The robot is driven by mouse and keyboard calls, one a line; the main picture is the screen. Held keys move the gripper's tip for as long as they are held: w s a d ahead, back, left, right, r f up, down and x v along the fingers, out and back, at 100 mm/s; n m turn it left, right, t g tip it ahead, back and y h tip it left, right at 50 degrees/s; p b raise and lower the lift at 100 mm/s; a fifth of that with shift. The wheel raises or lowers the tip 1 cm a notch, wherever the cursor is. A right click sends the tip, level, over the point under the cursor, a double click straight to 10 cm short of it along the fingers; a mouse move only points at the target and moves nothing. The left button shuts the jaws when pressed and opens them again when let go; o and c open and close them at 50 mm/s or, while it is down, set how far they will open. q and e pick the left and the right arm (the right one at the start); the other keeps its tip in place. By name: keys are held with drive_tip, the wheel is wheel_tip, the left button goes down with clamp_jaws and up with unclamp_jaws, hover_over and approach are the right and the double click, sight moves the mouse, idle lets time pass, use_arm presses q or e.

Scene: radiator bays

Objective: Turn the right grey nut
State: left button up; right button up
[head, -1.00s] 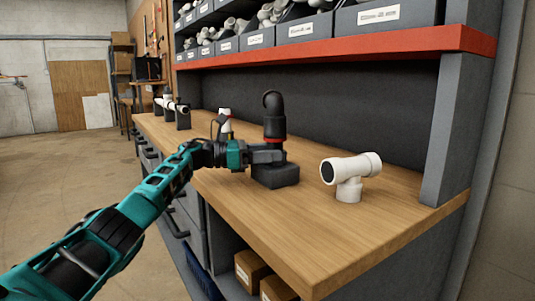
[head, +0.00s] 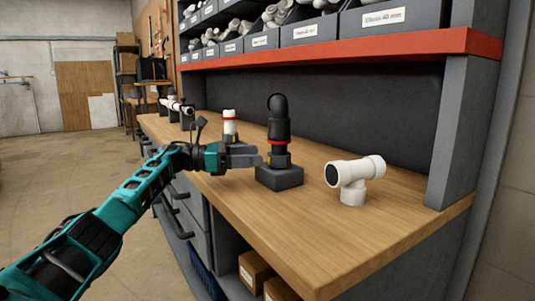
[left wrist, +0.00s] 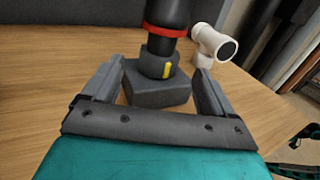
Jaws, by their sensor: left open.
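The right grey nut (left wrist: 160,62) is a dark grey collar with a yellow mark. It sits under a red ring on an upright black pipe (head: 278,118) with a bent top, above a dark grey block (head: 279,178) on the bench. My left gripper (head: 258,160) is open and empty, just left of the nut in the head view. In the left wrist view my left gripper's two fingers (left wrist: 158,78) point towards the nut and block, one to each side in the picture; a gap shows before the nut. My right gripper is not in view.
A white tee fitting (head: 354,178) stands on the wooden bench (head: 320,225) to the right. A white pipe with a red ring (head: 229,122) stands behind my left gripper. Labelled bins (head: 310,32) sit on the red-edged shelf above. The front right of the bench is clear.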

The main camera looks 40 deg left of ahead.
use_arm(q)
drive_tip(key=v, duration=0.6)
drive_tip(key=shift+s+a, duration=0.2)
